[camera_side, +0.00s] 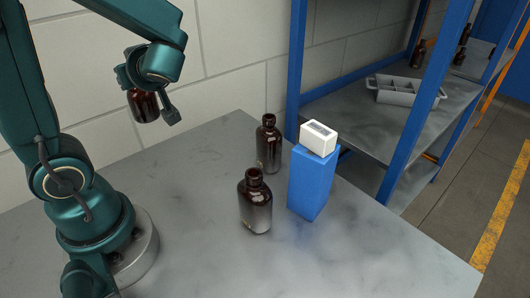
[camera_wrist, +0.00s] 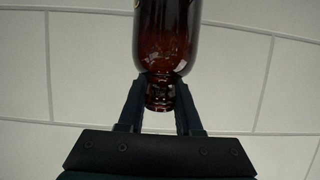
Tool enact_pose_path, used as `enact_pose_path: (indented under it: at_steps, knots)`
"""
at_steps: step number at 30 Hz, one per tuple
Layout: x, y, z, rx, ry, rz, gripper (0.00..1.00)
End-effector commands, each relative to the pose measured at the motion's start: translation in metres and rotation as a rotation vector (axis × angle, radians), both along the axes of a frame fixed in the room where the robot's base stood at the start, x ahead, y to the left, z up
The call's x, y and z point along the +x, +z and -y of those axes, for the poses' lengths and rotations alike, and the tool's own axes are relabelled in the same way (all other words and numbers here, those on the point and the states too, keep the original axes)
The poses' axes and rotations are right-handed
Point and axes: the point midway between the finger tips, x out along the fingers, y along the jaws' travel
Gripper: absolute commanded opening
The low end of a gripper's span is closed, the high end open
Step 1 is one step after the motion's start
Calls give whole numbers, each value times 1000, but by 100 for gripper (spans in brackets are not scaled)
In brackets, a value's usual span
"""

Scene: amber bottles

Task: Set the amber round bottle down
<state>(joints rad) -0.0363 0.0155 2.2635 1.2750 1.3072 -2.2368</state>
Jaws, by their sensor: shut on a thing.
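My gripper (camera_side: 150,93) is in the air at the upper left of the side view, in front of the wall and well above the table. It is shut on an amber round bottle (camera_side: 143,106). In the wrist view the two fingers of my gripper (camera_wrist: 160,92) close around the bottle's neck, and the brown glass body of the bottle (camera_wrist: 166,40) extends past the top edge. In the side view its upper part is hidden by my gripper. The grey table (camera_side: 190,240) is below.
Two more amber bottles stand upright on the table, one nearer (camera_side: 255,205) and one farther back (camera_side: 268,145). A blue block (camera_side: 313,185) with a white box (camera_side: 318,137) on top stands right of them. A blue-framed shelf holds a grey divided tray (camera_side: 400,97). The table's left middle is clear.

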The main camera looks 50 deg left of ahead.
Motion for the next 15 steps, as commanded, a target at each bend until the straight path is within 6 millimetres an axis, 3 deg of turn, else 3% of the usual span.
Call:
enact_pose_path:
  at_steps: [3,7,12,15]
  knots:
    - [-31,-7,-21,1,171,-3,0]
    - [-56,-12,-33,1,290,-3,0]
    - [-72,-17,-40,1,362,-2,0]
    - [-69,-20,-40,0,371,-3,0]
